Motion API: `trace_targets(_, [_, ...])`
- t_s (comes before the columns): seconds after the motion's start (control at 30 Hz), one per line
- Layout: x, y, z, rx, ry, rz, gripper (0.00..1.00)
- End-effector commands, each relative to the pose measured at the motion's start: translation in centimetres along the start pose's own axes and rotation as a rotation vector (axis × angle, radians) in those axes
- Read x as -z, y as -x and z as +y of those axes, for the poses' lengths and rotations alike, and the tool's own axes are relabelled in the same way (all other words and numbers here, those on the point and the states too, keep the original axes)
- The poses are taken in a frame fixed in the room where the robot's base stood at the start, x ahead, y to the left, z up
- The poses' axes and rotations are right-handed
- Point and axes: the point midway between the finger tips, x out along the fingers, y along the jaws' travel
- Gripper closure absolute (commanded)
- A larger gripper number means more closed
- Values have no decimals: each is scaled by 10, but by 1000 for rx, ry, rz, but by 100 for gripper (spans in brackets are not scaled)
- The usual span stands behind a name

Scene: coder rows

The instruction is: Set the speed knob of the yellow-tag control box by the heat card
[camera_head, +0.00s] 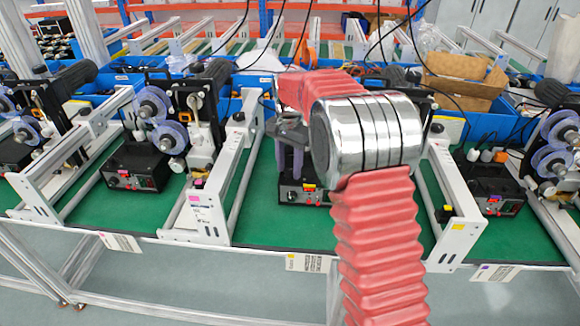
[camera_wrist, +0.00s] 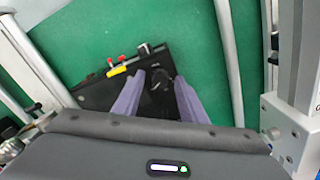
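The yellow-tag control box (camera_head: 297,194) is a black box on the green bench top, partly hidden behind my red arm. Its yellow tag (camera_head: 309,187) shows on the front. In the wrist view the box (camera_wrist: 98,92) lies below my gripper (camera_wrist: 159,77), whose two purple fingers are apart. A round black knob (camera_wrist: 159,83) shows between the fingers; I cannot tell whether they touch it. The knob's setting is unreadable. A silver knob (camera_wrist: 144,49) and red parts are beyond the fingertips. A card with a yellow mark (camera_head: 305,262) is on the bench's front edge; its print is too small to read.
A pink-tag box (camera_head: 135,168) stands left and a purple-tag box (camera_head: 492,190) right. White rails (camera_head: 205,207) flank the middle station. Other cards (camera_head: 121,243) are along the front edge. Blue bins and a cardboard box (camera_head: 462,76) stand behind.

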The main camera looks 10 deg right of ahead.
Motion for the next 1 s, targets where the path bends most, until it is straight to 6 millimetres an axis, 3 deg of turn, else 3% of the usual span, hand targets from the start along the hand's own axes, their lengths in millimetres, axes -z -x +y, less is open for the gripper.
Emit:
trace_targets(0.27, [0,18,0,2,0,2,62])
trace_targets(0.8, [0,110,0,2,0,2,62])
trace_targets(1.0, [0,132,0,1,0,1,62])
